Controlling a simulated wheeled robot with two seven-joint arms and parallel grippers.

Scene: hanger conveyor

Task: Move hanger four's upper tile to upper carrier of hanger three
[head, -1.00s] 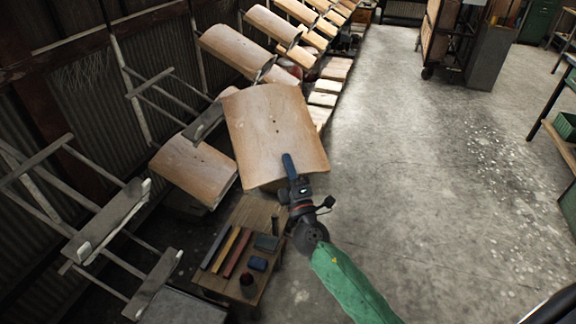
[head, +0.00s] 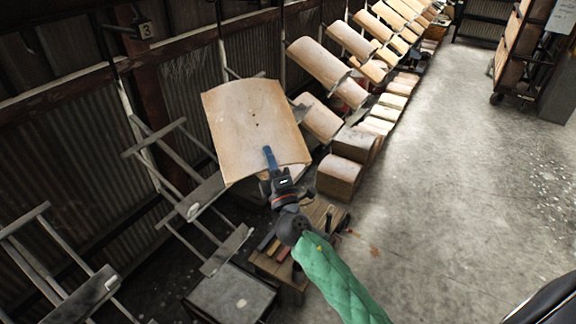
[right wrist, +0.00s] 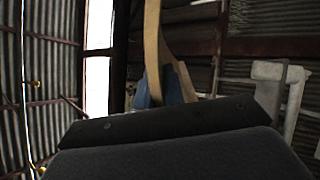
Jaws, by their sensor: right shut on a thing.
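A curved tan tile (head: 252,115) hangs in the air in the head view. My right gripper (head: 270,160) is shut on its lower edge. In the right wrist view the tile (right wrist: 152,50) shows edge-on beside a blue finger (right wrist: 172,88). An empty hanger stands left of and below the tile, with a bare upper carrier (head: 188,206) and a bare lower carrier (head: 228,251). My left gripper is not visible.
Another empty hanger (head: 80,302) is at the lower left. Tiled hangers (head: 320,62) recede to the upper right. A small wooden table (head: 290,283) with tools, a dark box (head: 232,298) and stacked tiles (head: 340,172) stand below.

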